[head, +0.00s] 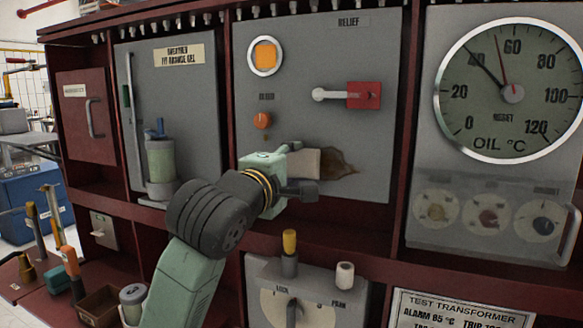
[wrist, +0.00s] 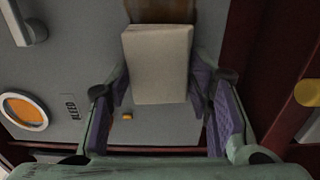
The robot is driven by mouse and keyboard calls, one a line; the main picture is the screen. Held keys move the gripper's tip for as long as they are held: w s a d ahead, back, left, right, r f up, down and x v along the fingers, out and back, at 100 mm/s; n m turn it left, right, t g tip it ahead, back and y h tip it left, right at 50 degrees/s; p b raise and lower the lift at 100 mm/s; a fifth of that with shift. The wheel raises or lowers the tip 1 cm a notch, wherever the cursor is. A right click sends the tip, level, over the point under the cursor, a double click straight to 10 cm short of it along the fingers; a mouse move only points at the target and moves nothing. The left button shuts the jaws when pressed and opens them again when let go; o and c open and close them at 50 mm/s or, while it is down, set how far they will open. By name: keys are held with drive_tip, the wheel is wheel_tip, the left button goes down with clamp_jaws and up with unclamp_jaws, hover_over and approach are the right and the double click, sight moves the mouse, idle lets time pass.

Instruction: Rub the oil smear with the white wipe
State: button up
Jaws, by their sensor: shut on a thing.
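The oil smear (head: 338,164) is a brown stain on the grey relief panel, low and right of the orange knob. The white wipe (head: 304,163) is a pale block at its left edge, covering part of it. In the wrist view the wipe (wrist: 157,62) sits between the purple finger pads, and a brown patch of the smear (wrist: 160,10) shows beyond it. My gripper (head: 296,168) is shut on the wipe and holds it at the panel. I cannot tell whether the wipe touches the panel.
Above are an orange knob (head: 262,120), an orange window (head: 265,55) and a red relief block with a lever (head: 363,95). A maroon ledge runs below, with a yellow-topped post (head: 289,250) and a white roll (head: 345,275) beneath. The temperature gauge (head: 510,90) is at right.

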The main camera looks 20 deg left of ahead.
sight(361, 167)
drive_tip(key=shift+w, duration=0.55)
drive_tip(key=shift+s+d+b, duration=0.15)
drive_tip(key=shift+d+b, duration=1)
drive_tip(key=shift+d, duration=1.75)
drive_tip(key=shift+s+d+b, duration=0.1)
drive_tip(key=shift+d+b, duration=1)
drive_tip(key=shift+d, duration=1.75)
drive_tip(key=shift+w+a+b, duration=0.1)
drive_tip(key=shift+b, duration=0.2)
drive_tip(key=shift+a, duration=0.1)
drive_tip(key=shift+w+a+b, duration=0.15)
drive_tip(key=shift+a+b, duration=0.65)
drive_tip(key=shift+a, duration=4.75)
drive_tip(key=shift+b, duration=0.3)
drive_tip(key=shift+d+b, duration=2.25)
drive_tip(key=shift+d, duration=3.4)
drive_tip(key=shift+s+b, duration=0.25)
drive_tip(key=shift+b, duration=0.05)
